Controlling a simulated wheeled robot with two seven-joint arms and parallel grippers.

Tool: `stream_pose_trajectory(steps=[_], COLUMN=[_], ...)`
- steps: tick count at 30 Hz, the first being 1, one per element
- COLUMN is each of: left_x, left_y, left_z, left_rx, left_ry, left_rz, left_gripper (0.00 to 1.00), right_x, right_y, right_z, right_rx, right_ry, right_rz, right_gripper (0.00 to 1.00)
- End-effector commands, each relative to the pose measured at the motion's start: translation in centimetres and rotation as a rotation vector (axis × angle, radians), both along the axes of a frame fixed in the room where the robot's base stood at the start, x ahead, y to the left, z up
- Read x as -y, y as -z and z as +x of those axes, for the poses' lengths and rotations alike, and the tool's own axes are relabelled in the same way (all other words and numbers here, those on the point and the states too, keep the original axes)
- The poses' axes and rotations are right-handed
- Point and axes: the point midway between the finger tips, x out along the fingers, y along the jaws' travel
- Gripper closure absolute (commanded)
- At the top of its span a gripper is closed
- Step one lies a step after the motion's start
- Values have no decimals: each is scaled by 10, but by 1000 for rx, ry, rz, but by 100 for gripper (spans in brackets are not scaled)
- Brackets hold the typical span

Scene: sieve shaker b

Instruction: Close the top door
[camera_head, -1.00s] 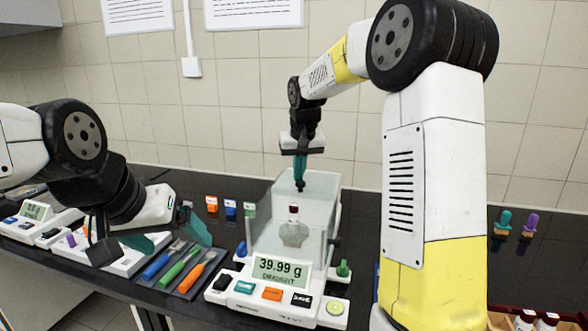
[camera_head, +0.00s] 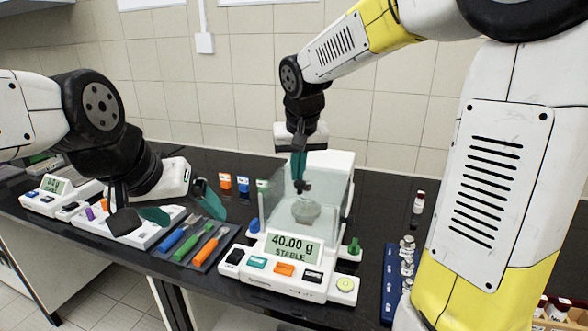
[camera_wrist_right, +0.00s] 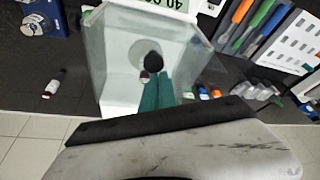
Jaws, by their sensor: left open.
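The balance (camera_head: 270,278) reads 40.00 g STABLE. The top door's clear pane is hard to make out. My right gripper (camera_head: 299,170) points down above the chamber, its teal fingers close together at the knob. Whether they grip it or only touch it is unclear. My left gripper (camera_head: 182,207) is open and empty, left of the balance, over the tools.
Blue, green and orange tools (camera_head: 193,243) lie on a dark tray left of the balance. A second balance (camera_head: 55,193) is at far left.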

Motion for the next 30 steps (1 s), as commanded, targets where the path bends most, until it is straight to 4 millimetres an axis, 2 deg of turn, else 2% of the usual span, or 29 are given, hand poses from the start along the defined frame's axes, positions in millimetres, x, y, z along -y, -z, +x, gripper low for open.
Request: stream_pose_trajectory(steps=[5,8,18,23,26,30], left_x=[0,0,0,0,0,0], left_y=[0,0,0,0,0,0], left_z=[0,0,0,0,0,0], left_rx=[0,0,0,0,0,0], left_ry=[0,0,0,0,0,0], left_rz=[0,0,0,0,0,0], left_gripper=[15,15,15,15,15,15], right_x=[-1,-1,1,5,17,45], right_y=[2,-5,-59,-71,-74,-69], right_z=[-5,-6,-22,-29,-45,-87], right_rx=[-15,-12,-3,0,11,47], right_ry=[-1,-1,0,0,0,-4], right_rz=[-2,-1,1,3,18,62], right_gripper=[100,100,100,100,100,100])
